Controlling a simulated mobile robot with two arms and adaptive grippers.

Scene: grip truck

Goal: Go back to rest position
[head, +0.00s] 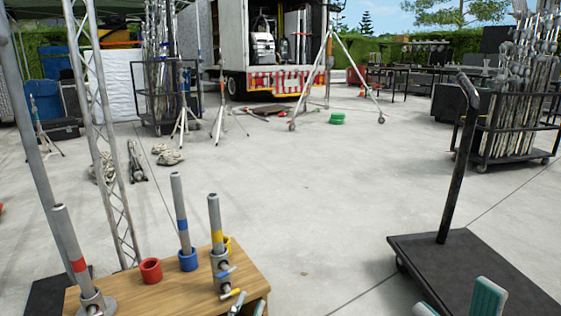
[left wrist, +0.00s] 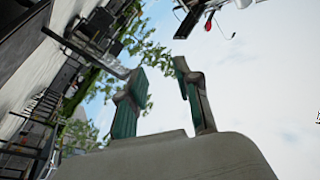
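A wooden table (head: 172,287) at the lower left holds upright tubes, a red ring (head: 150,271) and a blue ring (head: 188,261). A black cart (head: 470,262) stands close by at the right. The middle floor is clear. A truck (head: 233,45) stands behind.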

